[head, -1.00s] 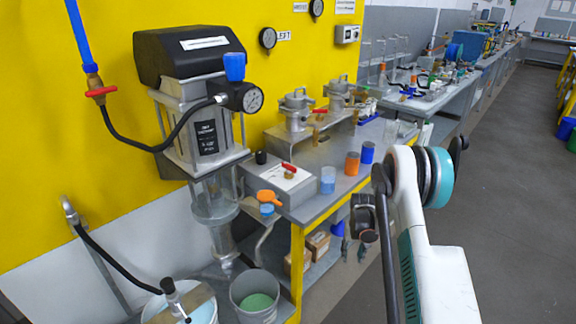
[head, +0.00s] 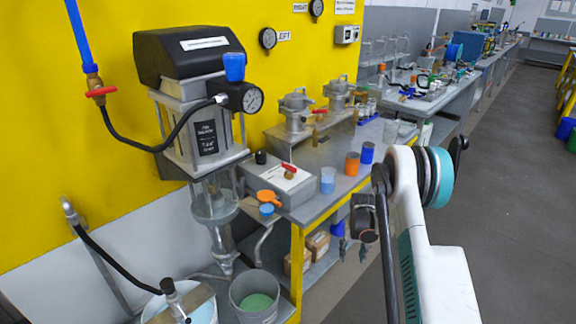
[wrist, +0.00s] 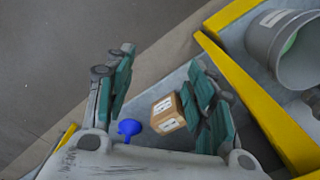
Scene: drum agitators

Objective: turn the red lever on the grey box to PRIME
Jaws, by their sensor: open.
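The grey box (head: 297,194) sits on the near end of the steel bench in the head view, with a white label plate on its sloped top. The red lever (head: 289,167) is on that plate above a small brass fitting; the label's words are too small to read. My gripper (head: 351,256) hangs to the right of the box and lower, beside the bench's front edge, apart from the lever. In the wrist view my gripper (wrist: 160,65) is open and empty, its green-padded fingers wide apart. The box and lever do not show in that view.
An orange-handled tap (head: 270,198) is at the box's front left. A light blue cup (head: 327,180), an orange cup (head: 352,164) and a blue cup (head: 367,153) stand right of it. A cardboard box (wrist: 168,113) and blue funnel (wrist: 129,129) lie below. The aisle is clear.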

